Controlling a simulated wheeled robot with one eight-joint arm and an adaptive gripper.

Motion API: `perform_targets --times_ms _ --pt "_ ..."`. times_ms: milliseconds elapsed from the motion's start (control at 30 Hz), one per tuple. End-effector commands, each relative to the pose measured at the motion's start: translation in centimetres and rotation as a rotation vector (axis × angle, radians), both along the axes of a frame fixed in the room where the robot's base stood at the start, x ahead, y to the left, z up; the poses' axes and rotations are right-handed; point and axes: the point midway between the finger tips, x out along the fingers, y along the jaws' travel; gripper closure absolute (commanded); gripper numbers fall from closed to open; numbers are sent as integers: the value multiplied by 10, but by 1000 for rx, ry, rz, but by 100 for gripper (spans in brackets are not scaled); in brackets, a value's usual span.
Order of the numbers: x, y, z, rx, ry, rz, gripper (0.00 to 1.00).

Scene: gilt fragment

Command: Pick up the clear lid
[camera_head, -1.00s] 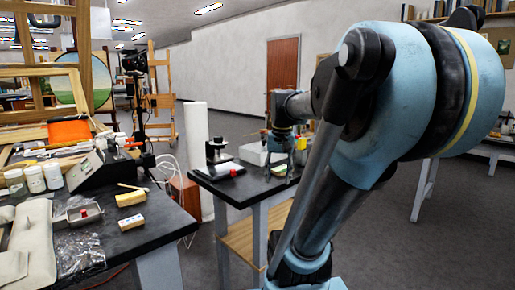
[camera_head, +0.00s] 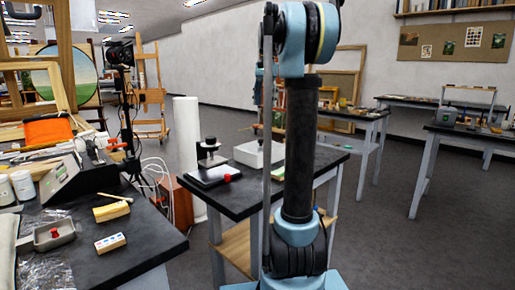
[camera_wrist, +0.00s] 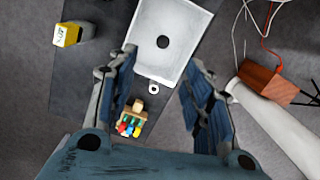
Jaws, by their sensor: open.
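I cannot make out a separate clear lid for certain. A pale rectangular box (camera_head: 258,154) stands on the small dark-topped table (camera_head: 239,201) in the head view. In the wrist view its pale, greyish top (camera_wrist: 181,25) has a raised-looking rim and a dark round spot, a knob or a hole. A clear lid on it cannot be told from the box. My gripper (camera_wrist: 160,60) is open, its blue-padded fingers spread around the box's near end as seen from above. In the head view my arm hides the gripper.
In the wrist view a small white ring (camera_wrist: 153,88), a wooden block with coloured pieces (camera_wrist: 130,119) and a yellow-topped item (camera_wrist: 68,34) lie nearby. A white cylinder (camera_head: 187,152) and red-brown box (camera_head: 184,198) stand beside the table. A cluttered bench (camera_head: 145,236) is at left.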

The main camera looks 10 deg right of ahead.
Motion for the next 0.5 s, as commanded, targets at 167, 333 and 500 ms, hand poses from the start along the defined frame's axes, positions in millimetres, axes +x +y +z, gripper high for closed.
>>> perform_targets --times_ms 167,333,500 --pt "8 6 -3 1 7 -7 54" --pt "5 13 -29 0 6 -1 54" --pt "2 17 -59 1 6 2 54"
